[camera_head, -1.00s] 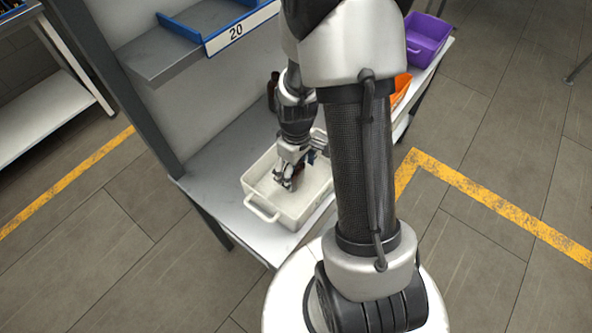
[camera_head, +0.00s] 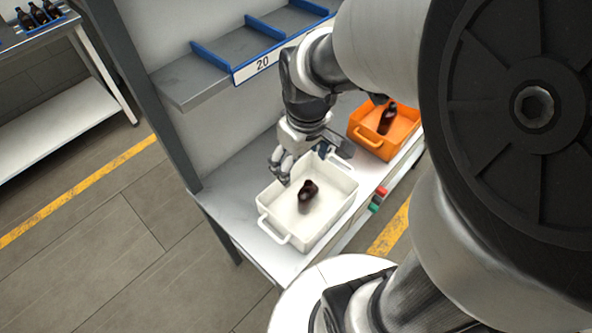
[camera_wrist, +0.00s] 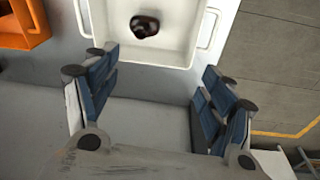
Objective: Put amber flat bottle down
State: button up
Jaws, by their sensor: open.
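The amber flat bottle (camera_head: 308,194) rests inside the white tray (camera_head: 267,226), near its middle, with nothing holding it. The bottle also shows in the wrist view (camera_wrist: 145,25), inside the tray (camera_wrist: 158,53) at the top of the picture. My gripper (camera_head: 279,165) is open and empty, above the tray's back left edge and apart from the bottle. In the wrist view my gripper (camera_wrist: 157,90) has its blue-padded fingers spread wide over bare grey shelf.
An orange bin (camera_head: 368,142) with a dark bottle (camera_head: 387,119) in it stands behind and right of the tray. A shelf with blue dividers (camera_head: 225,62) labelled 20 is above. Several dark bottles (camera_head: 38,14) stand on a far left rack.

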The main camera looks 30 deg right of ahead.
jog(key=s+a+r+m+t, duration=0.2)
jog(key=s+a+r, duration=0.4)
jog(key=s+r, duration=0.4)
jog(key=shift+s+m+t, duration=0.3)
jog(key=shift+s+t, duration=0.1)
jog(key=shift+s, duration=0.05)
dwell(0.6)
